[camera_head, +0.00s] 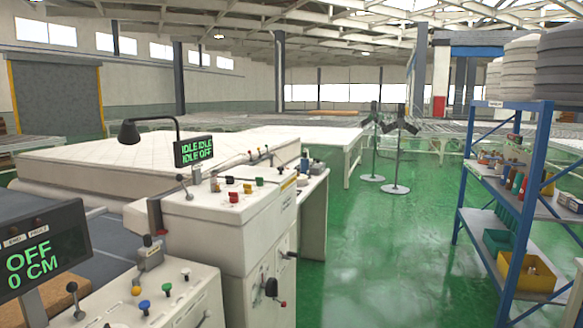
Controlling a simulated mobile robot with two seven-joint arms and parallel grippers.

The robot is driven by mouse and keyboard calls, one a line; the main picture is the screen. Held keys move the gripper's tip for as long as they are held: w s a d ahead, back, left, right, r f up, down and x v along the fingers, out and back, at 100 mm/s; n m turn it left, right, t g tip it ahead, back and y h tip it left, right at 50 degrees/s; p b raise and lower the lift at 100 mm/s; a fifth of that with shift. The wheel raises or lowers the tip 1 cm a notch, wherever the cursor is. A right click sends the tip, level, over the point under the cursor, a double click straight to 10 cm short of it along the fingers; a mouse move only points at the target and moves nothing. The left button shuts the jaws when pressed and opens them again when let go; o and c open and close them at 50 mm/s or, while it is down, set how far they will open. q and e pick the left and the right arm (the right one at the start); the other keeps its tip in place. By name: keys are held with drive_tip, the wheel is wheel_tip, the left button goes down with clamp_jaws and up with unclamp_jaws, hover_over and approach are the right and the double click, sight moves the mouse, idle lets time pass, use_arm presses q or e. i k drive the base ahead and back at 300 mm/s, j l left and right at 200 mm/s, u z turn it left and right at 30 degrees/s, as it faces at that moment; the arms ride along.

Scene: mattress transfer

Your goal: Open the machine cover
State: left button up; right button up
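A white machine cabinet (235,225) stands left of the middle. Colored buttons and small levers sit on its top, and a black handle (271,288) is on its front side. A black display (193,151) above it reads IDLE and OFF in green. A second white console (165,300) is at the lower left, with colored knobs on top. Its dark display (40,258) reads OFF and 0 CM. I cannot tell which part is the cover, or whether it is open or shut. Neither of my grippers is in view.
A large white mattress (95,160) lies behind the cabinet. A blue-framed shelf (522,190) with bottles and bins stands at the right. Two dark stands (396,165) are on the green floor (385,260), which is clear between cabinet and shelf.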

sight(271, 175)
drive_tip(key=i+l, duration=0.2)
drive_tip(key=l, duration=0.15)
drive_tip(key=i+l, duration=0.2)
drive_tip(key=l, duration=0.15)
drive_tip(key=i+l, duration=0.2)
drive_tip(key=l+z, duration=0.05)
drive_tip(key=l, duration=0.05)
